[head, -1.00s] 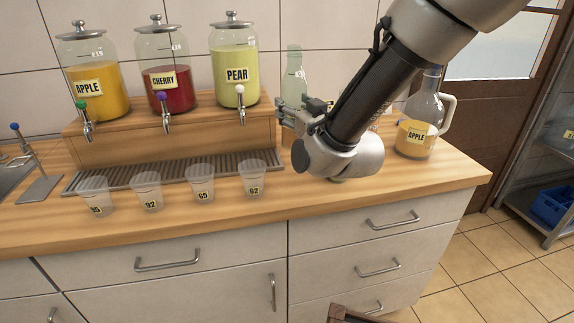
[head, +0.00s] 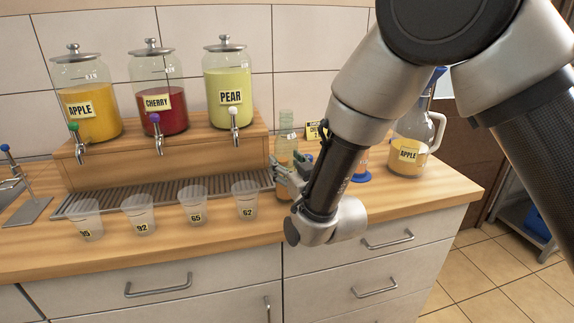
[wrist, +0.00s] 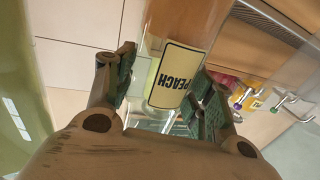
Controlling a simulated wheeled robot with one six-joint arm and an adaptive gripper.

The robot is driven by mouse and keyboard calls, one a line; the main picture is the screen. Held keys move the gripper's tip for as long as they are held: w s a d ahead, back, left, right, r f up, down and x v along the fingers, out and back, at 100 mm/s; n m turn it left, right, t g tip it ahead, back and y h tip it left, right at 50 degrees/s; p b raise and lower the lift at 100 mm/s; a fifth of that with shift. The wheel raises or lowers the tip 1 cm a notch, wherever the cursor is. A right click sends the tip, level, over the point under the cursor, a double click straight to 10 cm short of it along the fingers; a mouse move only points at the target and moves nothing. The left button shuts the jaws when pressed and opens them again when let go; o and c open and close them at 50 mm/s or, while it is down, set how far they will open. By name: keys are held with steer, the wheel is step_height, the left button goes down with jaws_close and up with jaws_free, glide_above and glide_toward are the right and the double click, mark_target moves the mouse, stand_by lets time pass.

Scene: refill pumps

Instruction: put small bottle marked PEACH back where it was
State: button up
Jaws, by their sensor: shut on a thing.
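The small bottle marked PEACH (head: 285,147) is upright at the right end of the dispenser stand, in the head view. Its upper part is clear and pale green; its lower part is partly hidden by my gripper. My gripper (head: 283,172) is shut around its body from the right. In the wrist view, the PEACH label (wrist: 174,78) appears upside down, with one finger on each side of the bottle. The bottle's base is low over the counter, but I cannot tell whether it touches.
Wooden stand (head: 190,147) carries dispensers of apple, cherry and pear. Several numbered cups (head: 138,214) line the front of the counter (head: 440,190). An apple pitcher (head: 412,140) and a blue-based item (head: 362,176) stand right, behind my arm.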

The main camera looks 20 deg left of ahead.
steer(key=o, duration=1.6)
steer(key=shift+f, duration=0.1)
steer(key=shift+o, duration=0.2)
steer(key=shift+s, duration=0.1)
steer(key=v, duration=1.2)
